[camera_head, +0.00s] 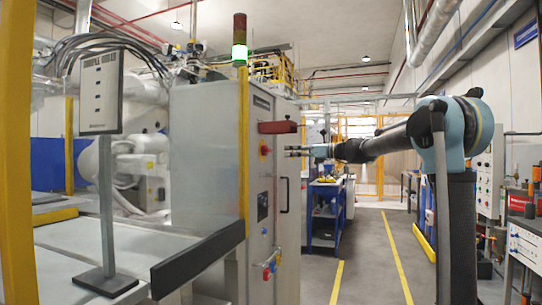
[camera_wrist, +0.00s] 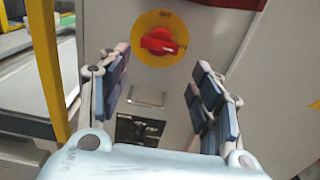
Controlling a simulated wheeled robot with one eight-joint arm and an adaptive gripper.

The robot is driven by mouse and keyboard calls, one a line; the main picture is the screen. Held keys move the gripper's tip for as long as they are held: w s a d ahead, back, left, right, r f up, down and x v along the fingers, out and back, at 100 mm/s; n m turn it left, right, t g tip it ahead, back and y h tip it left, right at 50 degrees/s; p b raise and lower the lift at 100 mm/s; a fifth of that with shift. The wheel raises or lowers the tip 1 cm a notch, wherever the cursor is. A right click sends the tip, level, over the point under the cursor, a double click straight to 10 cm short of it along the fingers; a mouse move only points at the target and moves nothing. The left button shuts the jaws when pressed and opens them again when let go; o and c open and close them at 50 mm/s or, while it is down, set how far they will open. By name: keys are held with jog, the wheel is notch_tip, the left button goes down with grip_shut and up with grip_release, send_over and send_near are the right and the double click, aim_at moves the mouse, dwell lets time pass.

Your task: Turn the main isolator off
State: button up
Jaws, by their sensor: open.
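The main isolator is a red rotary knob (camera_wrist: 158,41) on a round yellow plate (camera_wrist: 160,58) in the wrist view. Lettering that appears to read OFF is at the plate's top edge. The knob's grip lies roughly crosswise in the picture. In the head view the isolator (camera_head: 264,148) shows small on the side of the grey cabinet (camera_head: 210,145). My gripper (camera_wrist: 160,75) is open and empty, with its fingers apart on either side below the knob, not touching it. In the head view my gripper (camera_head: 290,151) reaches left toward the cabinet with a small gap.
A red box (camera_head: 278,127) juts from the cabinet above the isolator. A dark door handle (camera_head: 284,194) and a lower red and blue fitting (camera_head: 270,265) stick out below. A yellow post (camera_head: 243,150) stands at the cabinet's corner. The aisle floor (camera_head: 375,265) is clear.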

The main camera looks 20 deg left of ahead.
aim_at(270, 151)
jog(key=a, duration=1)
jog(key=shift+w+a, duration=0.25)
jog(key=shift+w, duration=0.15)
jog(key=c, duration=0.8)
